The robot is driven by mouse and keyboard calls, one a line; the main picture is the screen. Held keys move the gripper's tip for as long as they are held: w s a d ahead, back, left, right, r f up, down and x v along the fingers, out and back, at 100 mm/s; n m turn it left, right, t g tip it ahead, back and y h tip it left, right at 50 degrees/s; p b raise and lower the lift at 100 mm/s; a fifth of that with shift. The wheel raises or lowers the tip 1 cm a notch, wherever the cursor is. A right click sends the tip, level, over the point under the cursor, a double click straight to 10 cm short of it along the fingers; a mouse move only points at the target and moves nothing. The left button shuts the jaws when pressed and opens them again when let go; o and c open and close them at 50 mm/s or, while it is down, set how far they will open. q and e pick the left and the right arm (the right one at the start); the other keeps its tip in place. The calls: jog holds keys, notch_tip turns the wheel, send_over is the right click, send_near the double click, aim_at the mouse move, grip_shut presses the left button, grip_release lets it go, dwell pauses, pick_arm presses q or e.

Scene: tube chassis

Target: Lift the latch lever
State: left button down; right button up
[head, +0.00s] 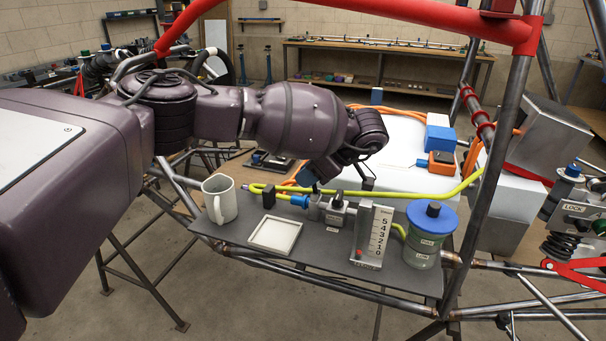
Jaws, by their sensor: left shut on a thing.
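My left gripper (342,184) reaches over the grey shelf (298,252) from the left. Its dark fingers point down at a small metal fitting (334,215) with a black top, beside a blue connector (300,201). The gripper is shut on what looks like this fitting; the exact contact is partly hidden by the wrist and the yellow hose. A red lever (575,278) shows at the right edge, below a grey block labelled LOCK (577,209); I cannot tell for sure whether it is the latch lever. My right gripper is not in view.
On the shelf are a white mug (219,201), a square tray (275,249), a numbered gauge block (373,238) and a blue-lidded jar (425,244). A yellow hose (400,195) crosses behind them. Steel and red tubes (490,170) frame the right side.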

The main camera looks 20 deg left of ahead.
pick_arm(q)
jog(key=shift+d+r+y, duration=0.2)
jog(key=shift+d+y, duration=0.2)
jog(key=shift+y, duration=0.4)
jog(key=c, duration=1.2)
grip_release()
jog(key=shift+o, duration=0.2)
jog(key=shift+d+r, duration=0.25)
jog(key=shift+d, duration=0.15)
jog(key=p+v, duration=0.1)
jog(key=v, duration=0.9)
jog(key=shift+f, duration=0.2)
